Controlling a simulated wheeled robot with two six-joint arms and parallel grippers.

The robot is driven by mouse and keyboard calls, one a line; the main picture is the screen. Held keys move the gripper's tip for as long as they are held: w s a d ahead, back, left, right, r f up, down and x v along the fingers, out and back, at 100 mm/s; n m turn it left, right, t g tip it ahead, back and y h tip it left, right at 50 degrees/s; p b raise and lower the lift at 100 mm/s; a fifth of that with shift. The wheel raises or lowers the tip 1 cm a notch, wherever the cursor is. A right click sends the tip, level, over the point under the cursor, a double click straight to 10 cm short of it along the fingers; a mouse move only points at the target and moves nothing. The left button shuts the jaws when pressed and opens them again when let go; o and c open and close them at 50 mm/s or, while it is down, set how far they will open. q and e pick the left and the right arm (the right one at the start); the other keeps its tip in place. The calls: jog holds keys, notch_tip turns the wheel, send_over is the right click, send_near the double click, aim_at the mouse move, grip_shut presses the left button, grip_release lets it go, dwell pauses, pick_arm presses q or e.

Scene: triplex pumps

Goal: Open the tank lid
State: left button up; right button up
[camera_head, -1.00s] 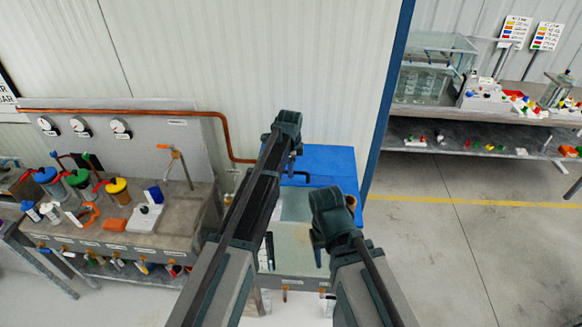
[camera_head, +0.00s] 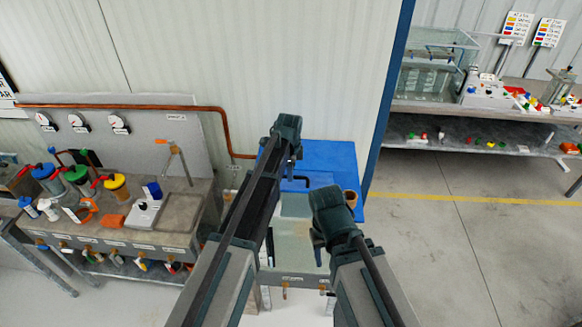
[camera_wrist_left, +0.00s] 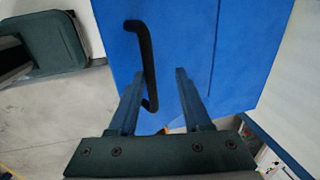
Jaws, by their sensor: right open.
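The blue tank lid (camera_head: 335,165) lies at the middle of the head view, by the corrugated wall, with a black bar handle (camera_head: 295,180) on it. The lid fills much of the left wrist view, where its handle (camera_wrist_left: 147,60) stands near my left finger.
A workbench (camera_head: 185,205) with coloured-lid jars, small parts and gauges stands at left. A copper pipe (camera_head: 222,125) runs down the wall towards the tank. A brown cup-like part (camera_head: 351,198) sits by the lid's right edge. The floor (camera_head: 440,240) at right is clear.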

pick_arm(q)
jog(key=s+f+b, duration=0.5)
jog(key=f+b, duration=0.3)
jog(key=f, duration=0.1)
jog(key=shift+s+f, duration=0.2)
jog(key=shift+f, duration=0.05)
